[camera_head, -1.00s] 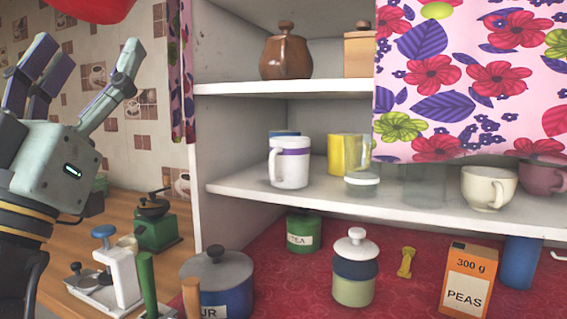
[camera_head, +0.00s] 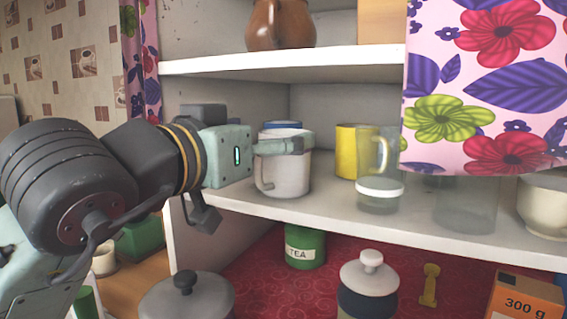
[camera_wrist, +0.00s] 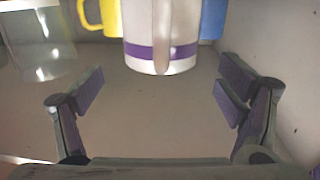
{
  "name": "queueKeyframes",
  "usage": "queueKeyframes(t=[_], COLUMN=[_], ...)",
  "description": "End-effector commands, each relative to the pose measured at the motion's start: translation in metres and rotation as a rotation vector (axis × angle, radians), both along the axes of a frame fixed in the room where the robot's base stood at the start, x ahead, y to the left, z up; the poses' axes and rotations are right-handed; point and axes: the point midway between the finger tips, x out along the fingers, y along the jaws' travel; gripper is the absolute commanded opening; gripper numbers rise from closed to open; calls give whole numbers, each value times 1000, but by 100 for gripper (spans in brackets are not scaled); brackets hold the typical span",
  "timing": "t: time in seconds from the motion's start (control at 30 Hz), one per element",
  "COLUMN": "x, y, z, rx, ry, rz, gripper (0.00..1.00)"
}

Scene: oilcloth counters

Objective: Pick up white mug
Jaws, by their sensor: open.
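The white mug (camera_head: 284,176) stands upright on the middle shelf, in front of a blue-rimmed item. In the wrist view the white mug (camera_wrist: 160,27) has a purple band, and its handle points toward the camera. My gripper (camera_head: 290,146) reaches in from the left at the mug's height, and one finger crosses in front of the mug's upper part. In the wrist view my gripper (camera_wrist: 160,95) is open and empty, with its fingers spread wide. The mug is ahead of the fingertips, roughly centred between them. Whether a finger touches it cannot be told.
A yellow mug (camera_head: 346,152) and a clear glass jar (camera_head: 380,190) stand to the right on the shelf (camera_head: 330,212). A blue item (camera_wrist: 213,20) is close behind the mug. A flowered curtain (camera_head: 480,80) hangs at right. The upper shelf (camera_head: 290,60) is overhead.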

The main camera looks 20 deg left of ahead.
Motion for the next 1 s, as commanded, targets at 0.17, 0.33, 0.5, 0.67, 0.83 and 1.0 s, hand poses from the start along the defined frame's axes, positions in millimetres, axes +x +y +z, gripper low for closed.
queueKeyframes(t=[0.17,0.33,0.5,0.67,0.83,1.0], x=[24,44,48,48,48,48], y=[-6,-11,-12,-12,-12,-12], z=[0,-2,-3,-3,-3,-3], rx=[2,1,0,0,0,0], ry=[4,1,-1,-1,-1,-1], rz=[1,1,1,1,1,1], gripper=[87,87,87,85,73,62])
